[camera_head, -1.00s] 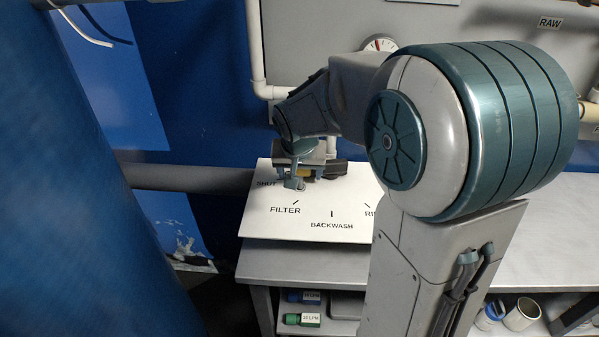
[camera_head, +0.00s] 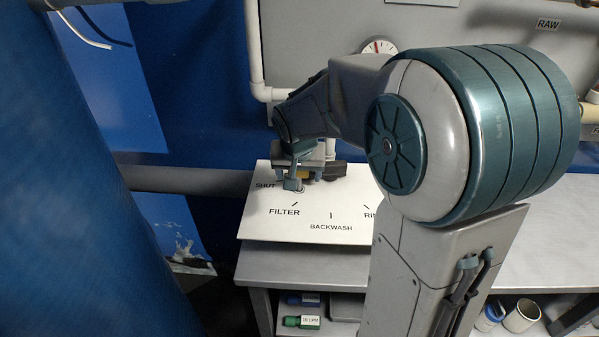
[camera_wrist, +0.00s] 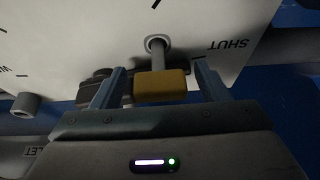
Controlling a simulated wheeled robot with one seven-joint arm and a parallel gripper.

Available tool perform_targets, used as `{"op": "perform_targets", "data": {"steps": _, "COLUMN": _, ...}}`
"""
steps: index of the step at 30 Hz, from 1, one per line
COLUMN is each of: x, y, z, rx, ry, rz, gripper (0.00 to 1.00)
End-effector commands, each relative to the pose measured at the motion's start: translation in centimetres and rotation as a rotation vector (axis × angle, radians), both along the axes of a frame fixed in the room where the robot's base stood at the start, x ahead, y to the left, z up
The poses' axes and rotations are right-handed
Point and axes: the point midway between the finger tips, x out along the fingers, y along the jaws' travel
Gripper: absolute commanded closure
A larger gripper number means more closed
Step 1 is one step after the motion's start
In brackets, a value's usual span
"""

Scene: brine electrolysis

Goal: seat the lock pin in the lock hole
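The lock pin has an ochre block head (camera_wrist: 160,87) and a grey shaft (camera_wrist: 158,60), seen in the wrist view. The shaft's far end lies at the ringed lock hole (camera_wrist: 157,42) in the white panel and appears to enter it; how deep I cannot tell. My gripper (camera_wrist: 159,66) has one finger on each side of the ochre head, with a narrow gap showing on both sides, so it looks open around it. In the head view my gripper (camera_head: 304,182) is low over the panel (camera_head: 262,225), near its SHUT and FILTER marks, and mostly hides the pin.
A dark handle-like part (camera_wrist: 96,88) lies behind the left finger in the wrist view. A grey peg (camera_wrist: 25,104) stands at the panel's left there. In the head view the panel overhangs the grey bench (camera_head: 290,265), and a large blue cylinder (camera_head: 70,190) fills the left.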

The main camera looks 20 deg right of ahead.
Motion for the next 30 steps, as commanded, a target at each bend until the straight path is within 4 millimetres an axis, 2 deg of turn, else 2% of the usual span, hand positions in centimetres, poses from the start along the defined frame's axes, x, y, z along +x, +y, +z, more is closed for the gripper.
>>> {"op": "perform_targets", "data": {"steps": 8, "x": -0.2, "y": 0.1, "z": 0.7, "rx": -0.001, "ry": -0.002, "rz": 0.0, "gripper": 0.31}}
{"op": "perform_targets", "data": {"steps": 11, "x": -0.7, "y": 0.2, "z": 2.0, "rx": 0.0, "ry": -0.004, "rz": -0.002, "gripper": 0.31}}
{"op": "perform_targets", "data": {"steps": 22, "x": -3.7, "y": 1.1, "z": 9.6, "rx": -0.001, "ry": -0.006, "rz": 0.0, "gripper": 0.31}}
{"op": "perform_targets", "data": {"steps": 27, "x": -4.7, "y": 1.4, "z": 11.8, "rx": 0.001, "ry": -0.002, "rz": -0.001, "gripper": 0.31}}
{"op": "perform_targets", "data": {"steps": 30, "x": -5.0, "y": 1.5, "z": 12.5, "rx": 0.0, "ry": -0.001, "rz": 0.001, "gripper": 0.31}}
